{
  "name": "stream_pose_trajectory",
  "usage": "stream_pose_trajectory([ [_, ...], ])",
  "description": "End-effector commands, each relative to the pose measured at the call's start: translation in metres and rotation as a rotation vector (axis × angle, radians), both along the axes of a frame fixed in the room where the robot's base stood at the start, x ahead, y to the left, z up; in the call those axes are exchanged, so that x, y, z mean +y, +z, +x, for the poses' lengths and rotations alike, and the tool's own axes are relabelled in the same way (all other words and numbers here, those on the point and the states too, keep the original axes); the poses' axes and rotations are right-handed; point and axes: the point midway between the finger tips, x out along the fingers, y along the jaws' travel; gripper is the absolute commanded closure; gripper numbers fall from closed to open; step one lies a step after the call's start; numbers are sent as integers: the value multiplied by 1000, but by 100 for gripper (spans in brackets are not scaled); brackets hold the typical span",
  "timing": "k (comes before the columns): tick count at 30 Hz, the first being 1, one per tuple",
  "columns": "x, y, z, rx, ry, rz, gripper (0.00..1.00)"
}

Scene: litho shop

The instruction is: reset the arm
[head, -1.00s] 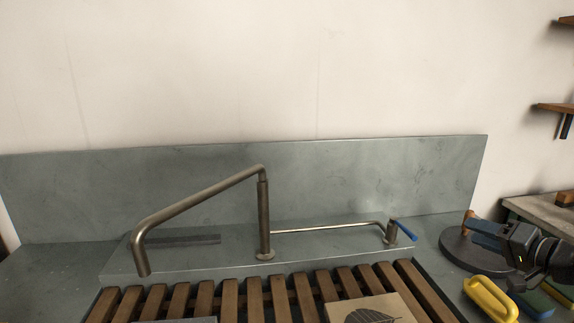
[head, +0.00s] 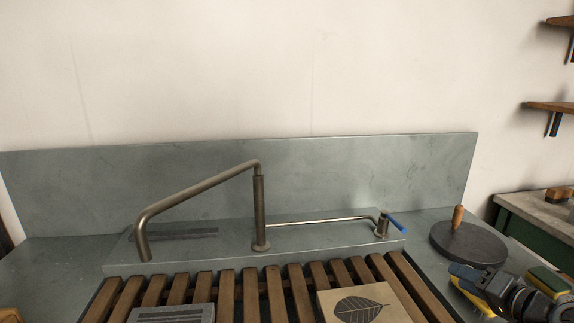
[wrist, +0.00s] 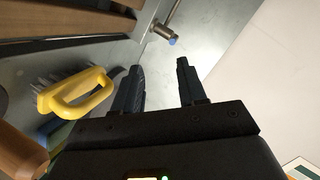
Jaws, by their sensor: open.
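My gripper (head: 462,280) is at the lower right of the head view, over the counter to the right of the slatted rack. In the wrist view, the two dark fingers of my gripper (wrist: 159,68) stand apart with nothing between them. A brush with a yellow handle (wrist: 75,93) lies on the counter to the left of the fingers in the wrist view. In the head view my gripper hides most of that brush.
A dark round disc (head: 468,244) with a wooden knob lies behind my gripper. The slatted wooden rack (head: 276,292) bears a leaf-printed block (head: 362,306) and a grey slab (head: 172,314). A bent metal tap (head: 259,212) and a blue-ended lever (head: 396,222) stand behind it.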

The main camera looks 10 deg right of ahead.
Motion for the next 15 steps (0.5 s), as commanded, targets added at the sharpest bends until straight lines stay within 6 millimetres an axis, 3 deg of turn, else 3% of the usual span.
stream_pose_trajectory([
  [5, 36, -46, -33, 61, -29, -70, 59],
  [9, 71, -80, -73, 108, -50, -163, 59],
  [15, 118, -106, -137, 146, -54, -309, 59],
])
